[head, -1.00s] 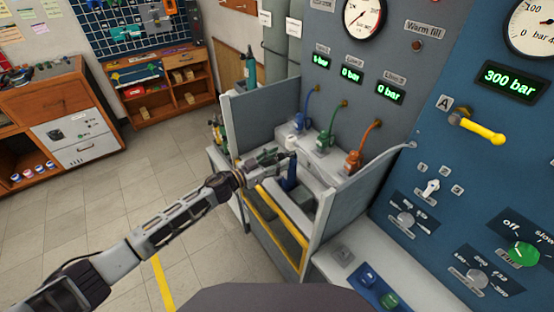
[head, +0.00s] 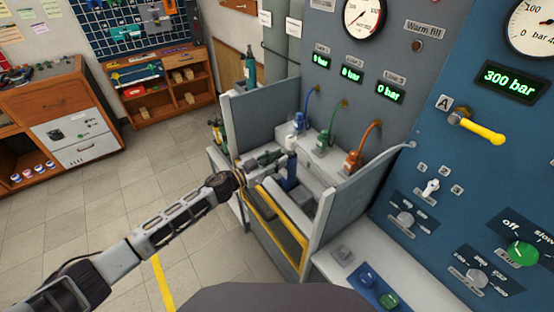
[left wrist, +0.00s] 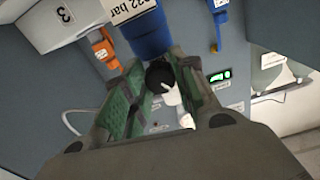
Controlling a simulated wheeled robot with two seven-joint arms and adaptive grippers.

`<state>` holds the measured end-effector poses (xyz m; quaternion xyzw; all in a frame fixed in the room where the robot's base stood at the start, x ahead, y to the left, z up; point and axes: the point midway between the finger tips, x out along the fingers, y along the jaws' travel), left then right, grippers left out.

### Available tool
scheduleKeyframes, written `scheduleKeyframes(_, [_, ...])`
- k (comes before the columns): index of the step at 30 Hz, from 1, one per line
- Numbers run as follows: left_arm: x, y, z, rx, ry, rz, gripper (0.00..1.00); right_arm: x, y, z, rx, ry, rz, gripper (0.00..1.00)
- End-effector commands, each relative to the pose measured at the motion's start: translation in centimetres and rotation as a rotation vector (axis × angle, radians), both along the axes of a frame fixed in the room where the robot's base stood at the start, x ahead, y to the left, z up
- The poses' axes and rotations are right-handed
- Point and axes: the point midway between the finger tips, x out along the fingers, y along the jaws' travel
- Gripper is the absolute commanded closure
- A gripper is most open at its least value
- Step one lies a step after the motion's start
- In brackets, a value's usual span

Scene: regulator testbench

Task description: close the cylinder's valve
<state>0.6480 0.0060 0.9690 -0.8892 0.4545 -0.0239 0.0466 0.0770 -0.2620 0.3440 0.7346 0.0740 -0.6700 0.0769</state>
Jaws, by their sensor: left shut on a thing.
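The blue cylinder (head: 290,180) stands upright in the grey-walled bay in the head view. Its blue body and white label also show at the top of the left wrist view (left wrist: 147,30). Its valve has a round black knob (left wrist: 159,76), which lies between my green-padded fingers in the left wrist view. My left gripper (head: 281,157) reaches in from the left at the cylinder's top and is shut on the valve. The finger contact itself is too small to make out in the head view. My right gripper is not in view.
Blue (head: 298,121), green (head: 322,142) and orange (head: 353,160) hose fittings hang behind the cylinder. A yellow-edged guard (head: 279,225) and grey side walls bound the bay. The blue panel (head: 440,180) with gauges and knobs stands right. The floor at left is clear.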

Motion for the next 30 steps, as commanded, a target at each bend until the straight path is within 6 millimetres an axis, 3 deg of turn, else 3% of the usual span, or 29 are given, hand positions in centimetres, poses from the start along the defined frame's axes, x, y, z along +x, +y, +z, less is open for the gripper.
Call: scheduleKeyframes(30, [0.01, 0.02, -0.03, 0.307, -0.425, 0.000, 0.97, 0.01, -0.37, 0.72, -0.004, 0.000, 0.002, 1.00])
